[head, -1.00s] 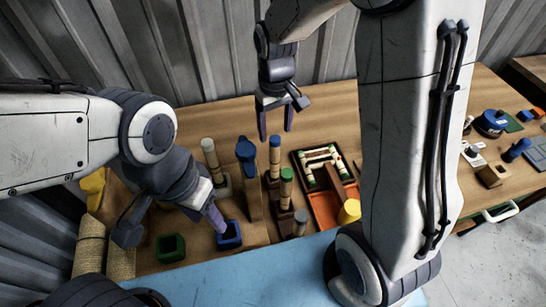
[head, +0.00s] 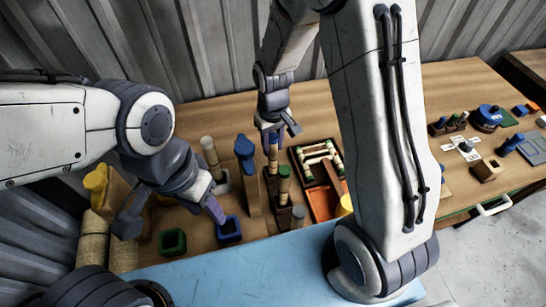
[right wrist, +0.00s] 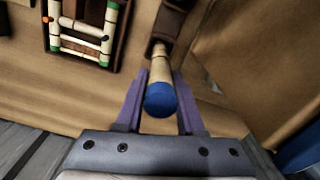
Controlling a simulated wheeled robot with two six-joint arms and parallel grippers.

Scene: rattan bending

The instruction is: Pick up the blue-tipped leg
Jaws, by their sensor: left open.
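The blue-tipped leg (head: 273,153) is a pale rod standing upright in a dark holder in the middle of the table. In the right wrist view its blue tip (right wrist: 160,98) faces the camera, between the two purple fingers. My right gripper (head: 272,141) is lowered over the leg from above, one finger on each side. It looks open, with narrow gaps beside the leg; contact at the fingertips is hard to judge. My left gripper (head: 215,209) is open, low over the table near the blue square holder (head: 229,229), with no leg seen in it.
A green-tipped leg (head: 284,185) stands close in front of the blue-tipped one. A dark tray (head: 298,163) with a rattan frame lies right. A green holder (head: 173,242) sits front left.

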